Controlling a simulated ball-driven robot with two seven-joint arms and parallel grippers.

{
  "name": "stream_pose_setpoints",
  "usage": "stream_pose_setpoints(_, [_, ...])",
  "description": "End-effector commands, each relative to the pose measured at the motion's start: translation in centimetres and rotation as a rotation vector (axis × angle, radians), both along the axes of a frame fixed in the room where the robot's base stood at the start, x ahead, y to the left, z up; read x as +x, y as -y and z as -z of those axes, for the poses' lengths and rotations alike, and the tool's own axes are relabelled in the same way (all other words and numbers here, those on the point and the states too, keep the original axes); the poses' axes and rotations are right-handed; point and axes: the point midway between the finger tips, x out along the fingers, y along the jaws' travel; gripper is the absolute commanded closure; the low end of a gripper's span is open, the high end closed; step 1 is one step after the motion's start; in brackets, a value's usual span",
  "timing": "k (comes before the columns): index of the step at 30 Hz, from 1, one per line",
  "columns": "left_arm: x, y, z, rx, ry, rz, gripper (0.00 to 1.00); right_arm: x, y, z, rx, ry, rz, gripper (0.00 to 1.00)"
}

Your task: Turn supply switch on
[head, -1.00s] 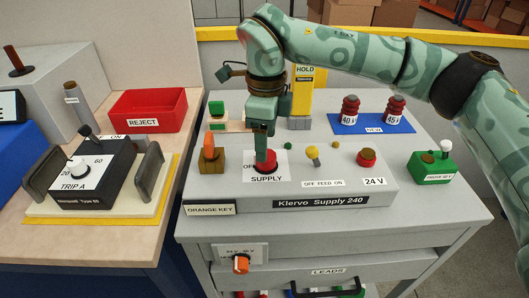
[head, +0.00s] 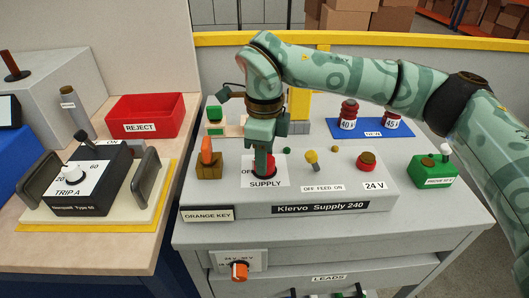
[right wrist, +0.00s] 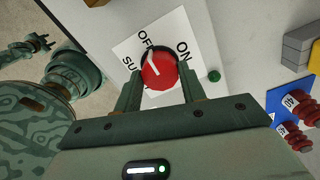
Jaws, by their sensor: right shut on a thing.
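The supply switch is a red round knob on a white plate (head: 279,183) lettered OFF, ON and SUPPLY, on the grey Klervo Supply 240 panel. In the right wrist view the knob (right wrist: 160,72) has a white mark pointing near OFF, away from ON. My right gripper (head: 264,172) reaches down from above and is shut on the knob, one finger on each side. In the head view the fingers hide much of the knob. A small green gripper, seemingly my left one (right wrist: 44,42), shows at the upper left of the right wrist view, too small to judge.
An orange key (head: 207,152), a yellow-tipped toggle (head: 312,158) and a red button (head: 366,161) stand near the knob. A green box with a white-tipped lever (head: 433,170) is on the right. A red reject tray (head: 146,118) is on the left bench.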

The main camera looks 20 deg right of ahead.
Motion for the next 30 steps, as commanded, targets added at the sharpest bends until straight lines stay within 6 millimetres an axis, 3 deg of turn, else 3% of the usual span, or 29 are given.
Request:
stream_pose_setpoints(11, [1.1, 0.0, -2.8, 0.000, 0.026, 0.000, 0.64, -0.1, 0.0, -0.7, -0.001, 0.004, 0.188, 0.82])
stream_pose_setpoints(30, [3.2, 0.0, -9.3, -0.001, 0.077, 0.000, 0.64, 0.0, 0.0, -0.7, 0.001, 0.003, 0.789, 0.82])
